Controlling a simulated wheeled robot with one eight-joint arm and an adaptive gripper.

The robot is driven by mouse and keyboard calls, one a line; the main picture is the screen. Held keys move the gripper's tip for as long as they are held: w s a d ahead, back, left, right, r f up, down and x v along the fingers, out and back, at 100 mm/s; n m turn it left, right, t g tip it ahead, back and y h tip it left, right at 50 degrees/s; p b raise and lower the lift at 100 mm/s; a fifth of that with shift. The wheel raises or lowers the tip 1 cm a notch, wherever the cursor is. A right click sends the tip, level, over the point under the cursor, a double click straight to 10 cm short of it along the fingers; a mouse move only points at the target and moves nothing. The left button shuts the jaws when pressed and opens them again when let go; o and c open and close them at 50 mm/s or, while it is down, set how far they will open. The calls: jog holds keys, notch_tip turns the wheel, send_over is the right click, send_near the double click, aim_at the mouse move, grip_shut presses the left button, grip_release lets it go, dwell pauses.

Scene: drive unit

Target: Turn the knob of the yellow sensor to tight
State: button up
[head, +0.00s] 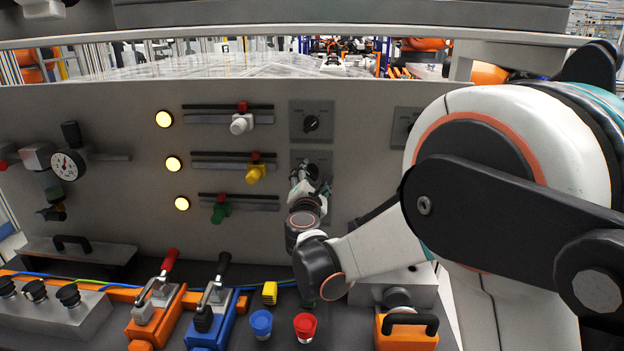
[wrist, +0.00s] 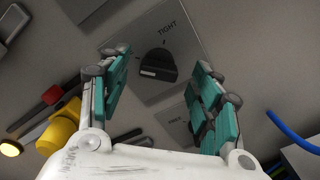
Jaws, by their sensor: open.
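The yellow sensor (head: 255,173) sits on the middle rail of the grey panel; its yellow body also shows at the left of the wrist view (wrist: 60,127). Right of it, a square plate (head: 327,158) carries a black knob (wrist: 157,65), with the word TIGHT printed on the plate above the knob in the wrist view. My gripper (head: 309,175) is in front of this plate and hides part of it and its knob. In the wrist view my gripper (wrist: 158,70) is open, one teal finger on each side of the knob.
Another knob plate (head: 312,121) is above and a further one (wrist: 178,122) below. White (head: 241,124) and green (head: 221,209) sensors sit on neighbouring rails.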

aim_at(311, 173)
jog(key=shift+w, duration=1.15)
jog(key=c, duration=1.1)
jog(key=shift+o, duration=0.2)
